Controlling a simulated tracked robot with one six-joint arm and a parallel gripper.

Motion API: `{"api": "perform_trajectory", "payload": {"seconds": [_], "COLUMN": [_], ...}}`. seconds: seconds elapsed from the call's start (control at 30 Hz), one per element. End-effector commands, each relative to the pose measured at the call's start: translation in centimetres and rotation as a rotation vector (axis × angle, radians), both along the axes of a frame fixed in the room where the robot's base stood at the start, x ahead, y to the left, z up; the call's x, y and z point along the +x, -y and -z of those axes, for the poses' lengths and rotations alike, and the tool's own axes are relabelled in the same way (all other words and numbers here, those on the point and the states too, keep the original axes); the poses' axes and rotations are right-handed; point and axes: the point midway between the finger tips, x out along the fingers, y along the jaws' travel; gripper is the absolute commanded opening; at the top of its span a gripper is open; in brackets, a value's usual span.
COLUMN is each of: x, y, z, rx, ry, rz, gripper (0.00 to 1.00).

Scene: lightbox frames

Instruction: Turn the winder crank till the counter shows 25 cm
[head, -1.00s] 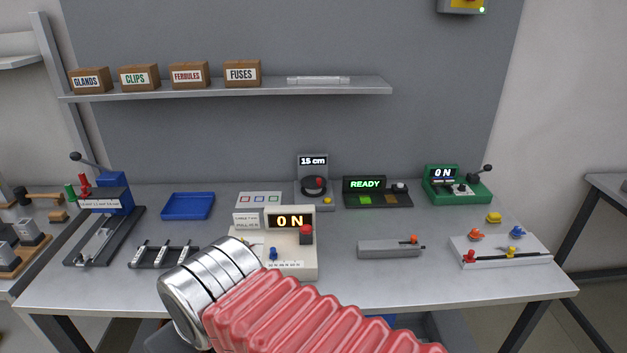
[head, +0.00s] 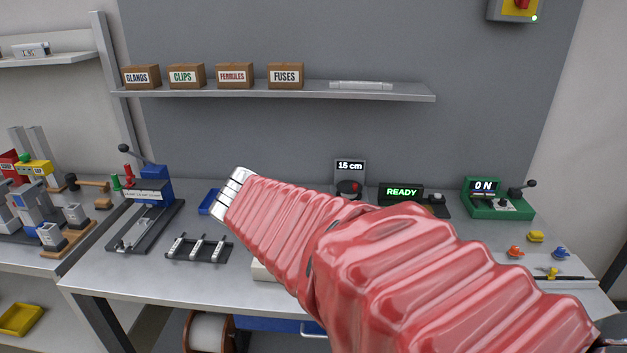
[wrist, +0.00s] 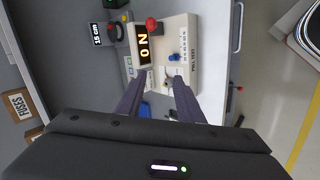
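The winder (head: 349,178) stands at the back of the bench, right of centre in the head view. Its counter (head: 350,166) reads 15 cm. Below it is a dark round crank with a red knob, partly blocked by my sleeved arm. In the wrist view the 15 cm counter (wrist: 96,34) shows at the upper left. My gripper (wrist: 161,78) is open and empty, its two dark fingers apart, pointing toward the white pull tester (wrist: 182,40). The gripper is away from the winder. In the head view my arm hides the gripper.
A black READY unit (head: 402,192) stands right of the winder, and a green ON unit (head: 490,205) farther right. A blue tray (head: 208,203) and a lever press (head: 152,185) are at left. A shelf (head: 300,92) with labelled boxes hangs above.

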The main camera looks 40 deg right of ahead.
Motion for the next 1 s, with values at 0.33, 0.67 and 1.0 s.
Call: {"api": "perform_trajectory", "payload": {"seconds": [0.33,0.67,1.0], "x": [5.3,9.7,12.8], "y": [11.5,21.3,30.3], "z": [-0.6,1.3,7.1], "rx": [-0.364,-0.642,-0.852], "ry": [-0.262,-0.559,-0.887], "rz": [-0.183,-0.410,-0.701], "gripper": [0.34,0.34,0.34]}}
